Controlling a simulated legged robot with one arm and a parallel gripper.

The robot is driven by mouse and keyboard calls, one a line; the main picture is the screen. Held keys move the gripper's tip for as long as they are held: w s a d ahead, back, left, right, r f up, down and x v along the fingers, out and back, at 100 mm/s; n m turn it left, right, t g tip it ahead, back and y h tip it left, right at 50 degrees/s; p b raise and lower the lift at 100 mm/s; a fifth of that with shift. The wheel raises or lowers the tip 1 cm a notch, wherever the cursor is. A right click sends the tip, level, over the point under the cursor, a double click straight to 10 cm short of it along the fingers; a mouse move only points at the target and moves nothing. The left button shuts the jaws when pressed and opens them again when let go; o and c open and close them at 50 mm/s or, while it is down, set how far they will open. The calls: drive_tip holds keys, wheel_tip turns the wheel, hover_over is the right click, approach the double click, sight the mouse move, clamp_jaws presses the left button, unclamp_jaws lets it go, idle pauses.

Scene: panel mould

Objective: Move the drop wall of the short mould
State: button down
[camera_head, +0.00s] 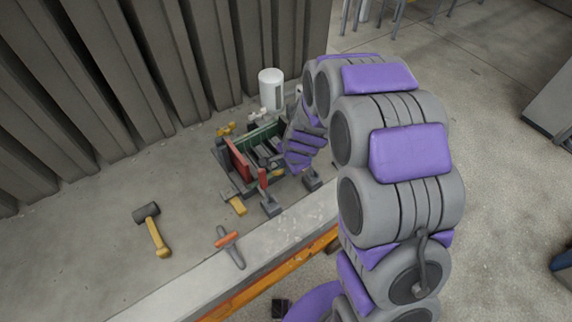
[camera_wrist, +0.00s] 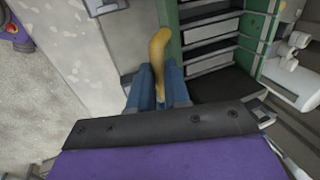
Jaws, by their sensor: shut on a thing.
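The mould (camera_head: 262,134) stands on the bench, with a green frame, dark grey slats inside and a red wall (camera_head: 237,159) at its left end. In the wrist view the green frame (camera_wrist: 174,42) and slats fill the upper right. My gripper (camera_wrist: 158,90) has blue fingers shut on a curved yellow handle (camera_wrist: 158,48), which stands beside the green frame's edge. What the handle joins to is hard to tell. In the head view my wrist covers the right side of the mould and hides the fingertips. I cannot tell which part is the drop wall.
A mallet (camera_head: 154,230) and an orange-handled tool (camera_head: 229,246) lie on the bench left and in front. A white cylinder (camera_head: 270,90) stands behind the mould, near a ribbed wall. Small yellow and grey fittings surround the mould. The bench at left is mostly clear.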

drive_tip(key=shift+s+f, duration=0.15)
drive_tip(key=shift+s, duration=0.05)
drive_tip(key=c, duration=1.5)
unclamp_jaws()
drive_tip(key=shift+d, duration=0.1)
drive_tip(key=o, duration=0.4)
drive_tip(key=shift+d, duration=0.15)
drive_tip(key=p+v, duration=0.2)
drive_tip(key=v, duration=1.5)
drive_tip(key=shift+r+p, duration=0.2)
drive_tip(key=shift+p, duration=0.1)
drive_tip(key=shift+w, duration=0.15)
